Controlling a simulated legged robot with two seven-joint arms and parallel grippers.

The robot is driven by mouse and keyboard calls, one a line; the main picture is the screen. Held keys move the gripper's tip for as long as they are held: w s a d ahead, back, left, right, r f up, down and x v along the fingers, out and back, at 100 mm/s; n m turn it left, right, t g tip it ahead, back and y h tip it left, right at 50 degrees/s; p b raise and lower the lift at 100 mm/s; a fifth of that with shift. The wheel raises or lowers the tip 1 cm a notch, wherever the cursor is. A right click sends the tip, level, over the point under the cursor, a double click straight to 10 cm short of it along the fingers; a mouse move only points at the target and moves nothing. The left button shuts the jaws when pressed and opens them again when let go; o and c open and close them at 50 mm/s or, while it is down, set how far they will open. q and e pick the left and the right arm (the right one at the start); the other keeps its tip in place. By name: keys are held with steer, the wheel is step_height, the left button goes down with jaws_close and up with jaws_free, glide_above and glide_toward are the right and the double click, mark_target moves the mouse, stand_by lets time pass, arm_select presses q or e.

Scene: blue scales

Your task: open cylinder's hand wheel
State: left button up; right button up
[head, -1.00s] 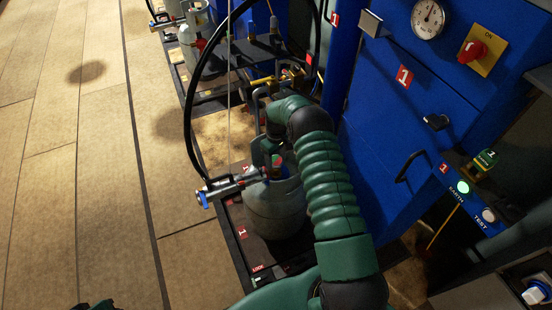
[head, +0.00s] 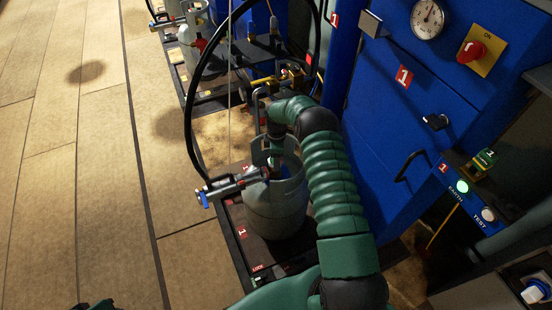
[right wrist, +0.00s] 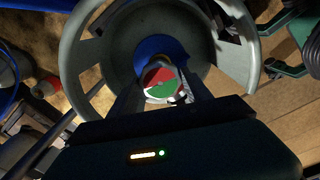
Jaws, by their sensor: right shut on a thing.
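The grey gas cylinder (head: 275,215) stands upright on a scale platform in the head view, below my right arm. Its open collar (right wrist: 238,50) rings the valve in the right wrist view. The hand wheel (right wrist: 163,79), with a red, green and white top, sits inside that collar. My right gripper (right wrist: 161,92) reaches down into the collar with its dark fingers shut on the hand wheel, one on each side. In the head view my right gripper (head: 275,158) hides the wheel. My left gripper does not show clearly.
A filling connector with a blue end (head: 204,198) joins the cylinder's left side, and a black hose (head: 188,120) arches above it. The blue scale cabinet (head: 385,140) stands close on the right. Another cylinder (head: 195,40) stands behind. Floor on the left is clear.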

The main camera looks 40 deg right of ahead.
steer(key=shift+d+r+n, duration=0.2)
steer(key=shift+d+n, duration=0.2)
steer(key=shift+n, duration=0.1)
steer(key=o, duration=1.1)
steer(key=shift+o, duration=1.3)
steer(key=shift+a+f, duration=0.1)
step_height(320, 180, up, 17)
steer(key=p, duration=0.3)
steer(key=shift+f, duration=0.2)
